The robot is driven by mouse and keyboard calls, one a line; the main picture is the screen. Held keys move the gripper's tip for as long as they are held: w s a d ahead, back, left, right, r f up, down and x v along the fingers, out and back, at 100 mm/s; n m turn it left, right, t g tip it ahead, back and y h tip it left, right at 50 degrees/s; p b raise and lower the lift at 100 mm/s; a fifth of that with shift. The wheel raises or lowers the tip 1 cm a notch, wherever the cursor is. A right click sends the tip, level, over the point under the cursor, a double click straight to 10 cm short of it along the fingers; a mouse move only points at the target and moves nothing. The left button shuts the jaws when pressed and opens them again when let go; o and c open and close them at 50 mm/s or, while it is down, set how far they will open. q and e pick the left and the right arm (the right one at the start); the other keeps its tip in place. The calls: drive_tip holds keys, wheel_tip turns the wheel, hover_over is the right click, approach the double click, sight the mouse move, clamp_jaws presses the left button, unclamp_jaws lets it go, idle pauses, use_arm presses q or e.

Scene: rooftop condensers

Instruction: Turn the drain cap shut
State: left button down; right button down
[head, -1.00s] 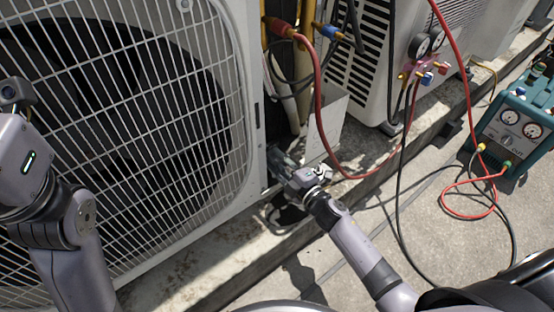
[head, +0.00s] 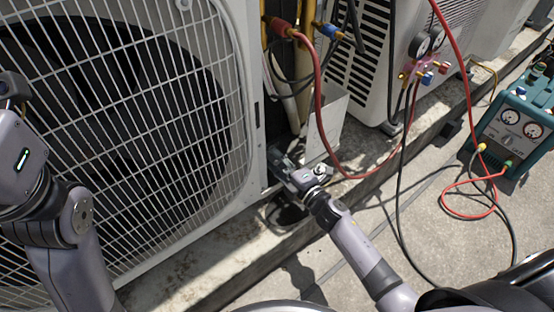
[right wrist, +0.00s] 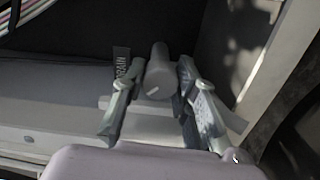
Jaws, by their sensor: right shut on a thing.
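The drain cap (right wrist: 158,78) is a grey rounded piece between the fingers of my right gripper (right wrist: 160,95) in the right wrist view. A small tag reading "DRAIN" (right wrist: 121,62) stands just left of it. In the head view my right gripper (head: 283,166) is at the lower right corner of the large condenser, and the cap is hidden there by the gripper and wrist. The gripper is shut on the cap. My left arm is at the left edge of the head view; its fingers are not clearly visible.
The large condenser (head: 256,160) with its fan grille fills the left. A red hose (head: 318,110) loops close above my right wrist. A gauge manifold (head: 424,72) and a teal recovery machine (head: 515,125) stand right.

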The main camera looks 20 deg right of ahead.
drive_tip(key=c, duration=1.2)
unclamp_jaws()
drive_tip(key=shift+c, duration=0.2)
drive_tip(key=v, duration=1.2)
